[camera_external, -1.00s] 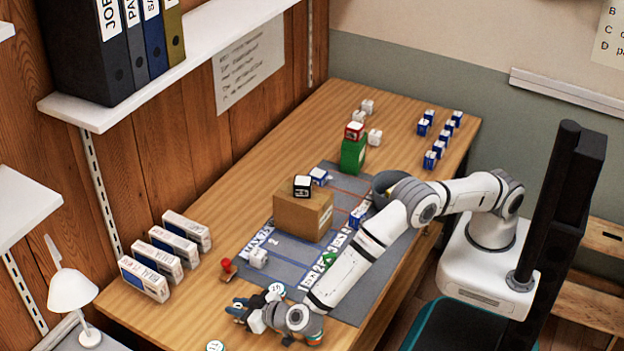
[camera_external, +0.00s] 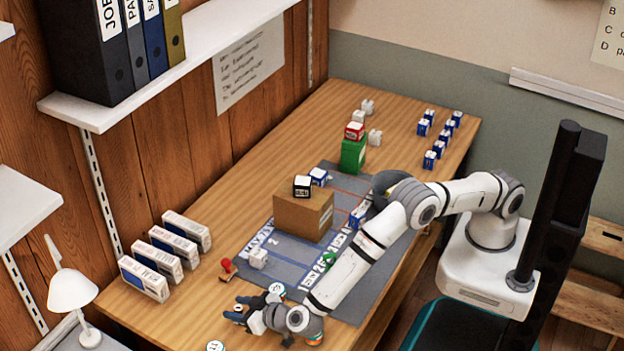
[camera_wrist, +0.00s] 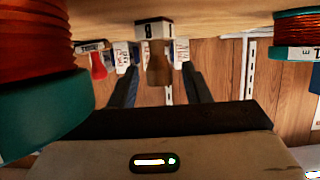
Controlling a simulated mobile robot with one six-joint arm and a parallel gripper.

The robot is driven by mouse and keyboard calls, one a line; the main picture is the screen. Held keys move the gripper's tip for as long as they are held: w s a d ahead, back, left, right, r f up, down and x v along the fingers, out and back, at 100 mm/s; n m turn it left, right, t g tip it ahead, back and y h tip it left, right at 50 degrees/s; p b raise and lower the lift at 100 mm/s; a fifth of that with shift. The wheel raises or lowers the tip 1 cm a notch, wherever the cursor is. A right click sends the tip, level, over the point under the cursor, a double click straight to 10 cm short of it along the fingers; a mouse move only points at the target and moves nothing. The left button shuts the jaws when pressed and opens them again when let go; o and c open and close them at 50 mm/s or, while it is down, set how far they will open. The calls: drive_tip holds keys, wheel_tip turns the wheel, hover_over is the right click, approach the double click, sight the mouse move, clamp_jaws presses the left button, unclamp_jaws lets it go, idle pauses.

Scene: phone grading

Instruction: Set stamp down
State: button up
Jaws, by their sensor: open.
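A stamp with a brown handle (camera_wrist: 157,72) and a pale, dark-marked block base stands between my fingers in the wrist view. The wrist picture is upside down, so the base meets the wooden table at the top. My gripper (camera_wrist: 158,78) is open, with a gap on each side of the handle. In the external view my gripper (camera_external: 243,309) is low over the table's near left part, and the brown-handled stamp there is mostly hidden. A red-handled stamp (camera_external: 227,267) stands beyond it; it also shows in the wrist view (camera_wrist: 97,66).
Orange-and-teal round items flank my gripper, at left (camera_wrist: 45,90) and right (camera_wrist: 300,28) in the wrist view. White boxes (camera_external: 146,278) stand in a row at left. A cardboard box (camera_external: 303,215) sits on the grey mat (camera_external: 280,252). Bare table lies left of the red stamp.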

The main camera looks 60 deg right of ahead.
drive_tip(key=v, duration=1.2)
drive_tip(key=shift+r+b, duration=0.1)
drive_tip(key=shift+b, duration=0.2)
drive_tip(key=w+d+r+n+g+y, duration=0.1)
drive_tip(key=w+d+r+y, duration=0.4)
drive_tip(key=w+d+r, duration=1)
drive_tip(key=s+d+r+n+g, duration=0.1)
drive_tip(key=d+r+g, duration=0.1)
drive_tip(key=d, duration=0.5)
drive_tip(key=s+d+r+g, duration=0.1)
drive_tip(key=d+r, duration=0.1)
drive_tip(key=d, duration=0.6)
drive_tip(key=s+d+f+m+g+h, duration=0.1)
drive_tip(key=s+d+f+g+h, duration=0.1)
drive_tip(key=s+d, duration=1.1)
drive_tip(key=s+d+f+m+g+h, duration=0.1)
drive_tip(key=s+d+f+g+h, duration=0.2)
drive_tip(key=s+d, duration=1)
drive_tip(key=d+f+g, duration=0.1)
drive_tip(key=d+g, duration=0.1)
drive_tip(key=d, duration=0.3)
drive_tip(key=shift+s+g, duration=0.3)
